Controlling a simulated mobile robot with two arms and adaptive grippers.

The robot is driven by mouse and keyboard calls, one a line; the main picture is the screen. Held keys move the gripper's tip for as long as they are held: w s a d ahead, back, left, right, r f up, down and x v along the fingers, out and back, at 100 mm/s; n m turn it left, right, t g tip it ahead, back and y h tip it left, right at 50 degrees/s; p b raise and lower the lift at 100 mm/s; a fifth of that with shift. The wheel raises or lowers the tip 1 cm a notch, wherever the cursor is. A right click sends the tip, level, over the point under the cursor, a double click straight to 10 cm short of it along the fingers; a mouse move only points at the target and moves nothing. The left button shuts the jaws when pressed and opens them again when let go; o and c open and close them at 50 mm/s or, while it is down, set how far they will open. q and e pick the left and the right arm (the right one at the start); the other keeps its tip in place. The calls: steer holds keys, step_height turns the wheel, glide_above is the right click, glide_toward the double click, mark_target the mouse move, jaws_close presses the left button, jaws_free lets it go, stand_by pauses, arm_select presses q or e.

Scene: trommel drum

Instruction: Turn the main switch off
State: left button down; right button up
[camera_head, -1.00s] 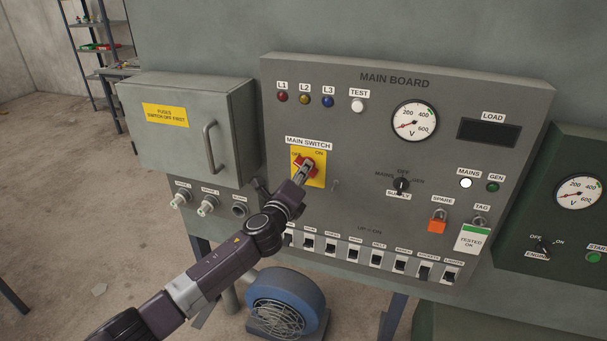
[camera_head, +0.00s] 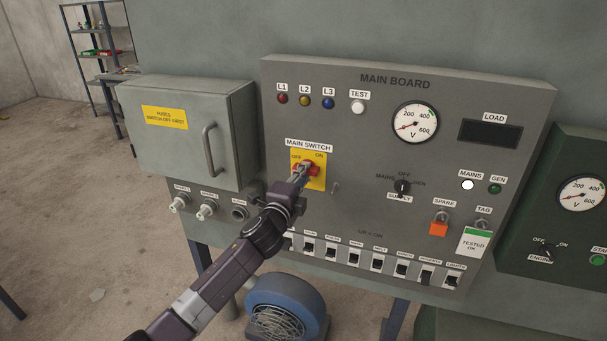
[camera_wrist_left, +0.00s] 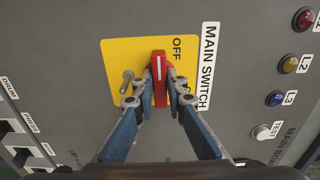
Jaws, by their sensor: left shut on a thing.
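The main switch (camera_head: 314,172) is a red handle on a yellow plate (camera_head: 316,184), with OFF marked at upper left and ON at upper right. Its handle lies roughly level across the plate. My left gripper (camera_head: 303,173) is shut on the red handle. In the left wrist view the red handle (camera_wrist_left: 159,72) stands between the two fingertips (camera_wrist_left: 158,90), with a white line on its face. There it runs parallel to the MAIN SWITCH label (camera_wrist_left: 209,66). The fingers partly hide the ON mark. My right gripper is not in view.
A row of breakers (camera_head: 378,262) runs below. A fuse box (camera_head: 185,145) with a handle stands out at left. The MAINS lamp (camera_head: 467,185) looks bright white. A blue-rimmed fan (camera_head: 284,303) stands below.

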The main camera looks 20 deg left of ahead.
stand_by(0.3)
arm_select(q)
steer(key=c, duration=1.9)
jaws_free()
steer(key=shift+c, duration=0.2)
steer(key=shift+s+f, duration=0.1)
steer(key=s, duration=0.8)
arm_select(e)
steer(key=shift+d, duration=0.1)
arm_select(q)
steer(key=shift+w+a, duration=0.1)
steer(key=shift+a, duration=0.05)
